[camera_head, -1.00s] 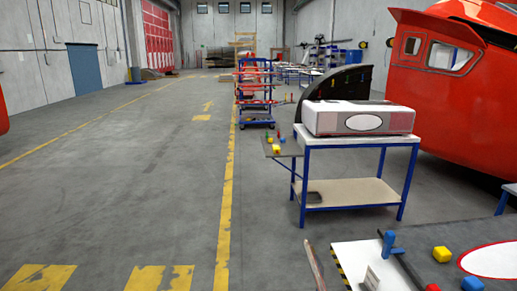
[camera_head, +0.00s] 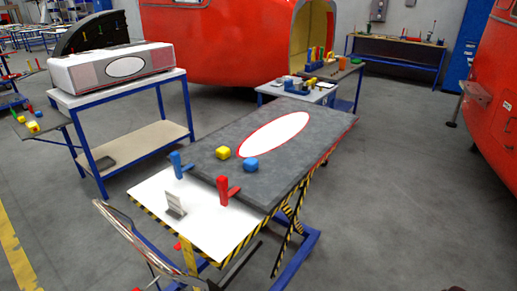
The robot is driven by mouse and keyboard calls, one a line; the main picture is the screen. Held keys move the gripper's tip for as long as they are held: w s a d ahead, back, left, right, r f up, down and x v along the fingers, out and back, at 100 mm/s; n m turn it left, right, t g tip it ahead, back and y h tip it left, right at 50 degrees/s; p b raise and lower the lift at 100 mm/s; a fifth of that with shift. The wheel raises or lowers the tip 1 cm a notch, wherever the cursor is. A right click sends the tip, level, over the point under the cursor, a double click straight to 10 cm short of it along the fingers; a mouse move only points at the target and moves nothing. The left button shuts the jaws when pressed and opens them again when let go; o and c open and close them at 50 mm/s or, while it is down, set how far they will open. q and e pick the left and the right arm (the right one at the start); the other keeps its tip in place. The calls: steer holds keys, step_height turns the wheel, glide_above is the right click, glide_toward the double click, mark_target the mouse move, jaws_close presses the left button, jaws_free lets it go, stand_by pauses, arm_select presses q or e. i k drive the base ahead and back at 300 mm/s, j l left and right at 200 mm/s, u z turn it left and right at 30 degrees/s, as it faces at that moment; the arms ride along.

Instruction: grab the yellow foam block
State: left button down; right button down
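A yellow foam block (camera_head: 223,152) lies on the near left part of a dark grey panel (camera_head: 268,190). A blue block (camera_head: 251,164) lies to its right and a little nearer, apart from it. The panel has a white oval with a red outline (camera_head: 274,133). It rests on a lift table (camera_head: 196,226) with a white top and yellow-black striped edges. Neither of my grippers shows in the head view.
A blue clamp (camera_head: 178,165) and a red clamp (camera_head: 223,190) stand at the panel's near edge, beside a small grey stand (camera_head: 174,205). A blue-framed cart (camera_head: 134,148) carries a white box (camera_head: 112,66) at left. Red train noses stand behind and at right. The floor at right is clear.

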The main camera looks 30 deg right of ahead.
mark_target(223, 153)
steer(key=z, duration=0.8)
steer(key=u, duration=0.2)
steer(key=j+u, duration=0.75)
steer(key=i+j+u, duration=0.15)
steer(key=j+u, duration=0.2)
steer(key=i+j+u, duration=0.1)
steer(key=i+j, duration=0.35)
steer(key=i+j+u, duration=0.1)
steer(key=i+j, duration=0.3)
steer(key=i, duration=0.15)
steer(key=i+j+u, duration=0.1)
steer(key=i+j, duration=0.25)
steer(key=i, duration=0.2)
steer(key=i+l+z, duration=0.2)
steer(key=i+z, duration=0.6)
steer(key=i, duration=0.25)
steer(key=i+j+z, duration=0.1)
steer(key=i+z, duration=0.3)
steer(key=i, duration=0.15)
steer(key=i+j+z, duration=0.4)
steer(key=i+l+z, duration=0.15)
steer(key=i+z, duration=0.6)
steer(key=z, duration=0.15)
steer(key=i+z, duration=0.45)
steer(key=i+j+z, duration=0.25)
steer(key=z, duration=0.15)
steer(key=i+j+z, duration=0.3)
steer(key=z, duration=0.15)
